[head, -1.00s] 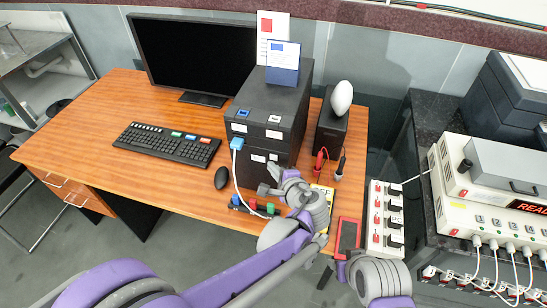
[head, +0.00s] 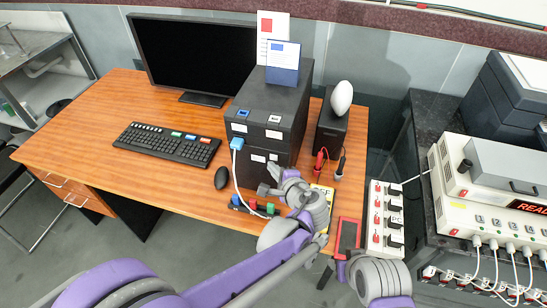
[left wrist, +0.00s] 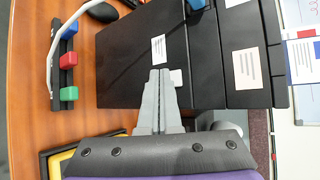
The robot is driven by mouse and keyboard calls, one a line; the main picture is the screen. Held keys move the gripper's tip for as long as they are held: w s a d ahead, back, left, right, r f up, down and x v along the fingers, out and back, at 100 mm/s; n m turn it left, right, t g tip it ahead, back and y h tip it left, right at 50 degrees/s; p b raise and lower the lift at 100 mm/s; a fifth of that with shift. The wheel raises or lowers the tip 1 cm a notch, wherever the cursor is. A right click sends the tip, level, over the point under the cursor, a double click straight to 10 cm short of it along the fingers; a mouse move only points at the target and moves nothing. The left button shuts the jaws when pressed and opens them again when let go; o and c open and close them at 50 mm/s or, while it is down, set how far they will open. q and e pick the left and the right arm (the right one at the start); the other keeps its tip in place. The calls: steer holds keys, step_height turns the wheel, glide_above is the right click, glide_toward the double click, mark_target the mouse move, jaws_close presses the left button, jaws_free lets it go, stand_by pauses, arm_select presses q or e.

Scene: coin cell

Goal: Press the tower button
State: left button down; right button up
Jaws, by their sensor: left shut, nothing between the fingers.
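The black computer tower (head: 292,125) stands on the wooden desk, right of the monitor, with white labels on its front and a blue plug (head: 237,143) in it. In the left wrist view the tower (left wrist: 215,60) lies sideways, with a small white patch (left wrist: 176,77) beside my fingertips. My left gripper (head: 268,189) is shut and empty, low in front of the tower; its fingers also show in the left wrist view (left wrist: 159,74). I cannot tell whether they touch the tower. No button can be made out for certain. My right arm shows at the lower right; its fingers are not clear.
A keyboard (head: 168,144) and a mouse (head: 222,178) lie left of the tower. A block with coloured parts (left wrist: 67,65) and its white cable lie close by. A black speaker-like box (head: 331,130) stands right of the tower. A white power strip (head: 386,215) is farther right.

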arm_select(q)
steer(key=shift+w, duration=0.15)
steer(key=shift+w+d, duration=0.15)
steer(key=shift+w, duration=0.15)
stand_by(0.3)
steer(key=shift+w+d, duration=0.1)
steer(key=shift+w, duration=0.25)
stand_by(0.6)
steer(key=shift+s, duration=0.1)
steer(key=shift+s+a, duration=0.25)
steer(key=shift+s, duration=0.45)
steer(key=s, duration=0.1)
steer(key=s+a, duration=0.1)
steer(key=s, duration=0.2)
steer(key=shift+s+a, duration=0.3)
steer(key=shift+s, duration=0.05)
stand_by(0.7)
